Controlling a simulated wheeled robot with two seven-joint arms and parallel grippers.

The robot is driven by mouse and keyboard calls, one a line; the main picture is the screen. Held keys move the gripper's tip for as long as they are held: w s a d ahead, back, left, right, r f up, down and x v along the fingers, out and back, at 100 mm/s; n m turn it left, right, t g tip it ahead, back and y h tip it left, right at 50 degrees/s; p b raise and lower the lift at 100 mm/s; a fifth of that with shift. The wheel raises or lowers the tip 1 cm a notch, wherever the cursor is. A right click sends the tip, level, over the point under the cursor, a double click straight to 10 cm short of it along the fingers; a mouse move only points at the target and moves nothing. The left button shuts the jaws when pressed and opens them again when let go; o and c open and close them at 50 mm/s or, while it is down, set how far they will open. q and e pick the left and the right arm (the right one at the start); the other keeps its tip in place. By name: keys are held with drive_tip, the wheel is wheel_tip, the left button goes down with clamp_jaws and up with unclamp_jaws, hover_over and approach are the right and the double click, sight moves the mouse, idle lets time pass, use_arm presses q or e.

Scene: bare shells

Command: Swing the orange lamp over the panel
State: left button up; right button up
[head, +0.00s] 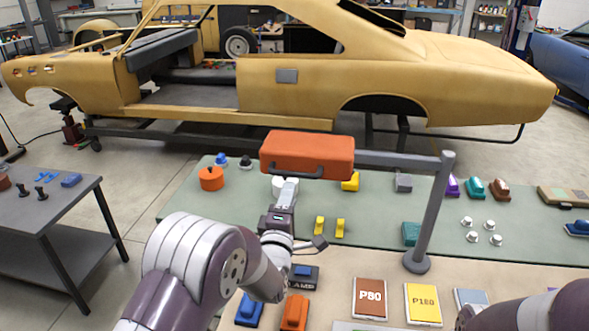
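The orange lamp (308,150) is a box-shaped head with a dark handle on its front. It hangs from a grey horizontal arm (395,160) on an upright grey post (432,210) with a round foot. My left gripper (286,188) is just below the left part of the handle. Its fingertips overlap the handle's lower edge in the head view, and I cannot tell whether they grip it. I cannot pick out the panel for sure. My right arm enters at the lower right, and its gripper is out of the frame.
The green bench top (370,235) holds an orange round pot (211,178), yellow blocks (319,226) and several white knobs. In front lie a brown P80 pack (369,300) and a yellow P180 pack (423,304). A tan car shell (290,90) stands behind.

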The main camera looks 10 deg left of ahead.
sight(294, 172)
use_arm(q)
drive_tip(key=w, duration=0.2)
drive_tip(key=w+r+p, duration=0.1)
drive_tip(key=w, duration=0.2)
drive_tip(key=w+p, duration=0.1)
drive_tip(key=w, duration=0.2)
drive_tip(key=shift+r, duration=0.2)
drive_tip(key=shift+w+a+f, duration=0.1)
drive_tip(key=shift+w+f, duration=0.1)
drive_tip(key=shift+w, duration=0.2)
drive_tip(key=shift+s+r, duration=0.1)
drive_tip(key=shift+s, duration=0.05)
clamp_jaws()
use_arm(e)
drive_tip(key=r, duration=0.2)
drive_tip(key=shift+w+r, duration=0.25)
drive_tip(key=shift+r, duration=0.15)
